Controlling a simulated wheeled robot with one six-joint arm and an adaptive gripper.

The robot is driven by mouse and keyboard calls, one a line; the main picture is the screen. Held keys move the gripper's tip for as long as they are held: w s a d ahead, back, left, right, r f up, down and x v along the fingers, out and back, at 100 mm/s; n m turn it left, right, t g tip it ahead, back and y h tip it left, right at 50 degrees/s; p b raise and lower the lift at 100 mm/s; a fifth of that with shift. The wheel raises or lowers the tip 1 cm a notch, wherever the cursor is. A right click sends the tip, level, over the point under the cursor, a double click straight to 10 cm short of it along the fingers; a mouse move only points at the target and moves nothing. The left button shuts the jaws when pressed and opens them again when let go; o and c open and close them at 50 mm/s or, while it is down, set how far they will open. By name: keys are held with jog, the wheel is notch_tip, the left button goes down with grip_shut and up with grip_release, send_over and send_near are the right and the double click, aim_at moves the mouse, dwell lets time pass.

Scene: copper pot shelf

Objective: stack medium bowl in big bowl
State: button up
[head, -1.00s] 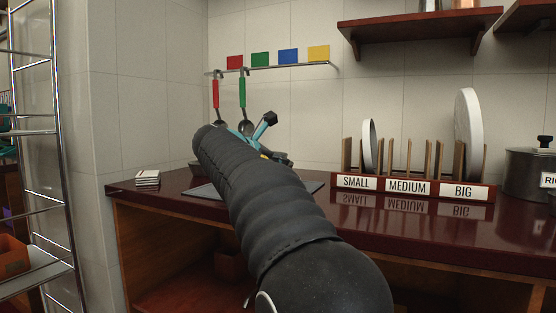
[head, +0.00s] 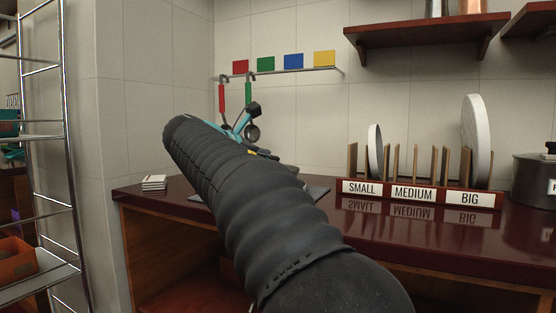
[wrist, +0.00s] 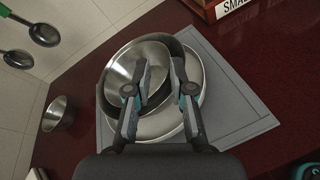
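In the wrist view, the shiny metal medium bowl (wrist: 122,68) lies within the outline of the wider big bowl (wrist: 194,104), toward its left side. I cannot tell whether it rests inside or hangs just above. My gripper (wrist: 167,62) is over the two bowls, with a visible gap between its fingertips. The left finger is over the medium bowl's inside and the right finger is near its right rim; contact is not clear.
A smaller metal bowl (wrist: 58,114) stands left of the grey mat (wrist: 240,122). Ladles (wrist: 44,34) hang on the wall. A labelled plate rack (head: 418,194) and a dark pot (head: 534,180) stand to the right on the dark red counter (head: 400,232). White tiles (head: 154,182) lie at its left end.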

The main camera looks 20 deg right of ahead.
jog(key=v, duration=0.4)
jog(key=shift+s+a, duration=0.1)
jog(key=shift+a, duration=0.1)
dwell(0.3)
